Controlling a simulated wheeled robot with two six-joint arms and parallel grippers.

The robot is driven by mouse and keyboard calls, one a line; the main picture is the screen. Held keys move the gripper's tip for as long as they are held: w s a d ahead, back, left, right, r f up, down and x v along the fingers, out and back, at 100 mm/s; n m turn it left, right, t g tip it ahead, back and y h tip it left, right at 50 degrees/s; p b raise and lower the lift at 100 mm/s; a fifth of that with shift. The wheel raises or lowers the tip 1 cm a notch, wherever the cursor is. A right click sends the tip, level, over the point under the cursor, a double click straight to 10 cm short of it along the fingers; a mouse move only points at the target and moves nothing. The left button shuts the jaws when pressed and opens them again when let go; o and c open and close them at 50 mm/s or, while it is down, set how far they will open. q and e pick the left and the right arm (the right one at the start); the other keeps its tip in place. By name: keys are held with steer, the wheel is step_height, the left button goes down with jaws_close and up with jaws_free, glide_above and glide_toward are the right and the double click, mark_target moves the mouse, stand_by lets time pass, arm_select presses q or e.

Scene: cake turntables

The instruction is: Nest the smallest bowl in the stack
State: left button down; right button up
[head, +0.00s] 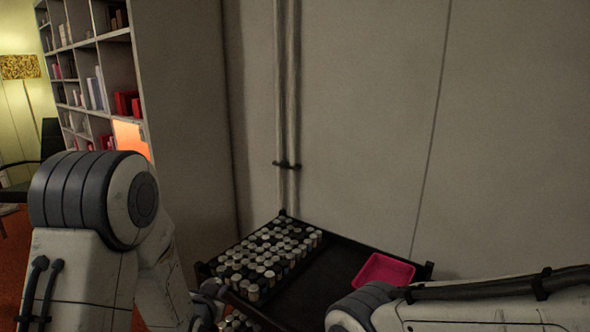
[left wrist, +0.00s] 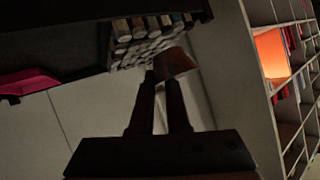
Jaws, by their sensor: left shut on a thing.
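My left gripper (left wrist: 162,78) is shut on a small brownish-orange thing (left wrist: 177,63), which looks like the small bowl, seen side-on at the fingertips in the left wrist view. In the head view my left gripper (head: 208,300) is low by the front left corner of a dark cart, mostly hidden by my own arm. The held thing cannot be made out there. My right arm comes in from the lower right, but its gripper is out of view. No stack of bowls shows in either view.
The dark cart (head: 318,281) stands against the wall. Several rows of capped jars (head: 268,252) fill its left half. A pink tray (head: 384,270) sits at its right, with bare surface between. A bookshelf (head: 97,75) and a lamp (head: 20,67) are at the far left.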

arm_select(q)
step_height(320, 180, up, 8)
steer(key=p, duration=0.5)
steer(key=shift+f+p, duration=0.25)
steer(key=shift+p, duration=0.1)
arm_select(e)
step_height(320, 180, up, 8)
steer(key=shift+f, duration=0.25)
